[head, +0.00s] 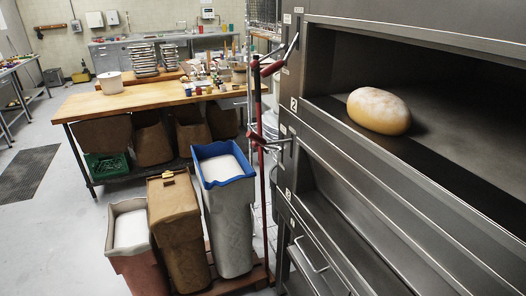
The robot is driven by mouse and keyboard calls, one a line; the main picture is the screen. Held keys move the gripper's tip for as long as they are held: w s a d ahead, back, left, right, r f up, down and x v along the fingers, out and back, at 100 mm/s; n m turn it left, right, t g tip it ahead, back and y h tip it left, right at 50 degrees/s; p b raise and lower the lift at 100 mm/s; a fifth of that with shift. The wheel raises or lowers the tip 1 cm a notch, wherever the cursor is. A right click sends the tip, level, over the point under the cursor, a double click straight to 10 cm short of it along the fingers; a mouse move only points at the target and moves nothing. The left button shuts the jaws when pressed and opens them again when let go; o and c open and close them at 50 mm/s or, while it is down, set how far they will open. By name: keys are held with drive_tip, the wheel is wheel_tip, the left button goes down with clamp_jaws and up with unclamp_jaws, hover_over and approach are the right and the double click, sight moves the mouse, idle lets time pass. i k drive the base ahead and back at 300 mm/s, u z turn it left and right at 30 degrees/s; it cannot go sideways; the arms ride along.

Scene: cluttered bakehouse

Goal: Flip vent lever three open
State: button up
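The deck oven (310,75) fills the right side of the head view. A vent lever with a red grip (271,68) juts left from the oven's edge near the top. A second lever with a red grip (256,138) juts out lower down, beside the middle deck. Small number plates run down the edge; one reads 2 (294,104), and a lower plate (288,195) is too small to read surely. I cannot make out a lever beside that lower plate. My gripper is not in view.
A round loaf (379,111) sits in the open upper deck. A red pole (261,190) stands upright close to the levers.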

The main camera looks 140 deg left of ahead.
sight(254, 145)
drive_tip(key=z, duration=0.3)
drive_tip(key=i, duration=0.15)
drive_tip(key=u, duration=2.45)
drive_tip(key=i, duration=0.1)
drive_tip(key=u, duration=2.5)
